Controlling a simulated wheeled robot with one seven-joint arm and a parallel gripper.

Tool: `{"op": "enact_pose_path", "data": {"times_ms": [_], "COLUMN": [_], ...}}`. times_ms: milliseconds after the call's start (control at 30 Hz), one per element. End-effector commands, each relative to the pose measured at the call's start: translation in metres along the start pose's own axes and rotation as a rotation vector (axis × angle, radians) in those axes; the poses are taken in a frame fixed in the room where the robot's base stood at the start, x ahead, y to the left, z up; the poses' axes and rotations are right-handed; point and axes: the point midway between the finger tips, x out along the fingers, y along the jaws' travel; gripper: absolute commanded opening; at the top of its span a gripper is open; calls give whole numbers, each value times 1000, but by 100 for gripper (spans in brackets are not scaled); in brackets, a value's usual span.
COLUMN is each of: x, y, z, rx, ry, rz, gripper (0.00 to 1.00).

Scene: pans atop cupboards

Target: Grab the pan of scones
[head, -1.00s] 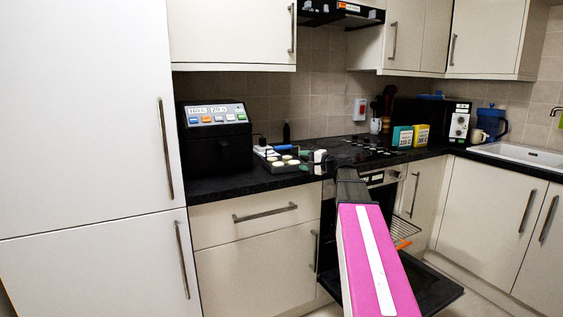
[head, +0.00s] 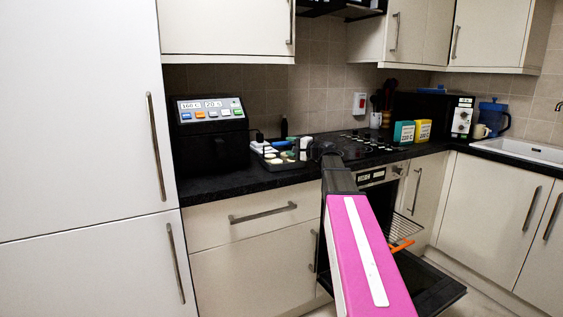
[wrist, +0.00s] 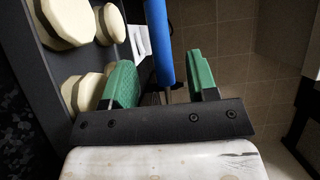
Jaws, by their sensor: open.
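The pan of scones is a dark tray (head: 279,169) on the black worktop, with several pale round scones (head: 271,156) in it. In the wrist view the dark tray wall (wrist: 36,78) and cream scones (wrist: 66,20) fill the left side. My gripper (wrist: 162,82) is open, with green fingertips spread apart. Its left fingertip overlaps the scones and tray side in the picture; the right one is off to the right. Whether a finger touches the tray cannot be told. In the head view my gripper is at the tray's right end, partly hidden by its small size.
A blue cylinder (wrist: 158,40) stands behind the fingers in the wrist view. A black appliance with coloured buttons (head: 211,140) stands left of the tray. The hob (head: 365,143) lies to the right. The oven door (head: 440,290) hangs open below my arm.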

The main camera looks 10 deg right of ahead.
Motion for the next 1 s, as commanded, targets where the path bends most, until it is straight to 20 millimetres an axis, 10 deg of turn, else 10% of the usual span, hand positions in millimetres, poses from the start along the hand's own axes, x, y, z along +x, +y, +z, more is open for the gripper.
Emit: {"op": "enact_pose_path", "data": {"times_ms": [633, 800, 1000], "x": [49, 49, 49], "y": [-1, -1, -2], "z": [2, 2, 2], "rx": [0, 0, 1], "ry": [1, 1, 1], "rz": [0, 0, -1], "gripper": [53, 0, 0]}}
